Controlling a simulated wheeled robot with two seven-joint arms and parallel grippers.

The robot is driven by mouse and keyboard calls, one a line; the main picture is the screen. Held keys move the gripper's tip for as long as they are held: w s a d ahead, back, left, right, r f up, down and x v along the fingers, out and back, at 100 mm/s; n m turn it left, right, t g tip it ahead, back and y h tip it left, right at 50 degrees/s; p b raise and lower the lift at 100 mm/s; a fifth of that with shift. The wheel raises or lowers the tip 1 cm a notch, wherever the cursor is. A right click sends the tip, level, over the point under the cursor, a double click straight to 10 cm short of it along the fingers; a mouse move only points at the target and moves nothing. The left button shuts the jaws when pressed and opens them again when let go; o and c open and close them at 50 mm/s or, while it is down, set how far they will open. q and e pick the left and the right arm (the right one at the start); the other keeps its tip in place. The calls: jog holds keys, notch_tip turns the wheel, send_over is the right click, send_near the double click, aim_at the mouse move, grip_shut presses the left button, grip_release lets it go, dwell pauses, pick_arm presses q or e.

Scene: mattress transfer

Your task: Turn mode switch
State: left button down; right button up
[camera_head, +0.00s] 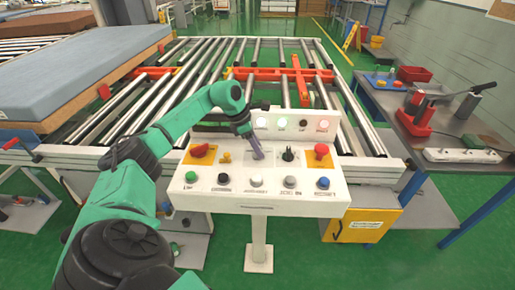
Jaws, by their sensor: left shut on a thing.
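A white control panel (210,182) stands on a post in front of the roller conveyor. My left gripper (257,154) reaches down to the middle of its upper row and is shut on a small control there, most likely a switch knob. The fingers hide that control, so its angle cannot be told. A black switch (288,154) sits right of the gripper, and a small yellow switch (225,158) sits left of it. Which of these is the mode switch cannot be read. My right gripper is not in view.
A red control (202,150) and a red button (321,150) flank the upper row. Several push buttons line the front, including a green one (191,176) and a blue one (323,182). A blue-grey mattress (80,70) lies left. A grey workbench (440,130) stands right.

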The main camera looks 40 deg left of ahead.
pick_arm(q)
jog(key=shift+r+m+g+h, duration=0.15)
jog(key=shift+m+g+h, duration=0.2)
jog(key=shift+m, duration=0.75)
jog(key=shift+c, duration=1.6)
grip_release()
jog(key=shift+a, duration=0.1)
jog(key=shift+a+r, duration=0.1)
jog(key=shift+r, duration=0.15)
jog(key=v, duration=1.4)
jog(key=shift+b, duration=0.45)
